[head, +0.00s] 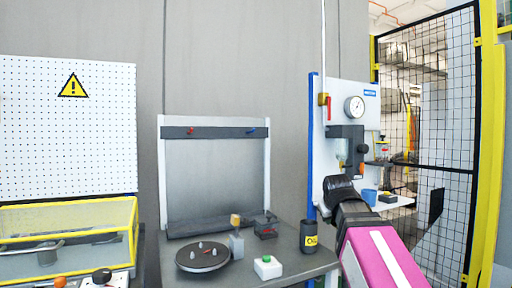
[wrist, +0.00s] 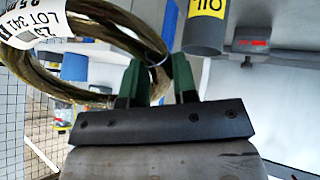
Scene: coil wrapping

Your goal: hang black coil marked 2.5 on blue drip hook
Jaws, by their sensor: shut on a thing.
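My gripper (wrist: 158,68) has green fingers, shut on a coil (wrist: 44,80) in the wrist view. The coil is a dark, olive-brown bundle of loops, extending left from the fingers and cut off by the picture edge. A white tag (wrist: 32,22) on it shows "LOT 341" and a partly cut-off size marking. In the head view the gripper and coil are hidden behind my arm at the right. The blue hook (head: 251,130) is on the right part of the rack's dark top bar. No coil is visible on it.
A red hook (head: 191,131) shares the bar. On the table below stand a pegged turntable (head: 203,258), a bottle (head: 236,245), a green-button box (head: 267,267) and a dark oil cup (head: 309,237). A gauge panel (head: 355,130) rises behind my arm. The space before the hooks looks clear.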

